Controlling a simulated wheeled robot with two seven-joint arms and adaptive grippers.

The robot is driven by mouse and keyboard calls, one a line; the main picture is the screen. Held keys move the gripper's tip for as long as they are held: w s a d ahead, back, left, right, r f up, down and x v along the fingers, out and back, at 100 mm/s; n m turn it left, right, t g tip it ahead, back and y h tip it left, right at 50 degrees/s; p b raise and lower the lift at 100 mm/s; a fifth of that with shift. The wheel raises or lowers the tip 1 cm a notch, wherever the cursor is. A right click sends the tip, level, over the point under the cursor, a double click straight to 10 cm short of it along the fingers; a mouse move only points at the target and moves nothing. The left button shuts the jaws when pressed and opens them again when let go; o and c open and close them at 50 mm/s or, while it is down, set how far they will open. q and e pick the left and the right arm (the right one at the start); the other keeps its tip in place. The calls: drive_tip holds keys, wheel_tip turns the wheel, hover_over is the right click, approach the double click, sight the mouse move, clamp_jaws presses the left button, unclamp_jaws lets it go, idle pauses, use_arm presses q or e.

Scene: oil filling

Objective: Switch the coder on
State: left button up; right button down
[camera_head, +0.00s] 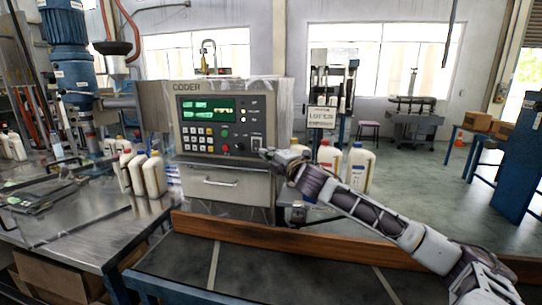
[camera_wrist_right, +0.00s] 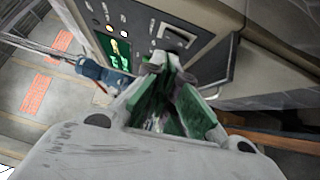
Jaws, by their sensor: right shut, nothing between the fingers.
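The coder (camera_head: 264,94) is a grey box labelled CODER. Its dark front panel has a green display (camera_head: 208,108) with bright characters, a white keypad (camera_head: 197,139), small coloured buttons and, at its lower right, a switch (camera_head: 256,142). The switch appears in the right wrist view as a dark framed plate with a pale part (camera_wrist_right: 176,36). My right gripper (camera_head: 268,154) is shut and empty just below and right of the switch, close to the coder's front. In the right wrist view its fingertips (camera_wrist_right: 161,62) are just below the switch plate; contact cannot be told. My left gripper is out of view.
A drawer with a handle (camera_head: 220,182) is below the panel. White bottles (camera_head: 153,176) stand left of the coder, others (camera_head: 357,168) to its right. A wooden rail (camera_head: 250,233) runs along the dark conveyor (camera_head: 180,262) in front. A LOT sign (camera_head: 322,117) stands behind.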

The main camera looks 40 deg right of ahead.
drive_tip(key=shift+s, duration=0.65)
drive_tip(key=shift+s, duration=0.1)
drive_tip(key=shift+a, duration=0.1)
idle(0.4)
